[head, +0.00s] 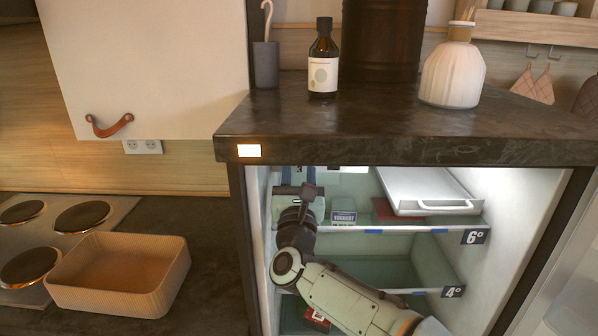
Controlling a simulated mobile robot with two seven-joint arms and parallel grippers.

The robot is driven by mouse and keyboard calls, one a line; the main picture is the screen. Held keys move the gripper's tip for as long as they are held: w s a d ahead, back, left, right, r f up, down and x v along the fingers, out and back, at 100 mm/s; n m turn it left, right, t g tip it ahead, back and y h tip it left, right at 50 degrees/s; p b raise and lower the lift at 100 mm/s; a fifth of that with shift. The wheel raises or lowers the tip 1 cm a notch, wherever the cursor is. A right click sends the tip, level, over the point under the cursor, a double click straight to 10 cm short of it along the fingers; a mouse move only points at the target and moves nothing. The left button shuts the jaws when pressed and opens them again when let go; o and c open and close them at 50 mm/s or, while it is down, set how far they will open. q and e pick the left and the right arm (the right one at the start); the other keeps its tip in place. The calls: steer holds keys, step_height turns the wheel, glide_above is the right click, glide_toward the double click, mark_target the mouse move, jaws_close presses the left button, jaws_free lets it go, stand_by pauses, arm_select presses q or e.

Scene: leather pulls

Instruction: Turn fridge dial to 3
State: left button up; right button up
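The open fridge (540,225) stands under the dark countertop, with its lit interior facing me. My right arm comes in from the lower right and reaches inside. My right gripper (298,192) is at the upper left of the interior, close to the left inner wall and above the top shelf's level. My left gripper is not in view.
The upper shelf, tagged 6° (475,237), holds a yoghurt pack (344,217) and a white tray (425,190). A lower shelf tag reads 4° (453,292). A brown bottle (323,60) and white vase (453,72) stand on top. A ribbed basket (165,290) sits left.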

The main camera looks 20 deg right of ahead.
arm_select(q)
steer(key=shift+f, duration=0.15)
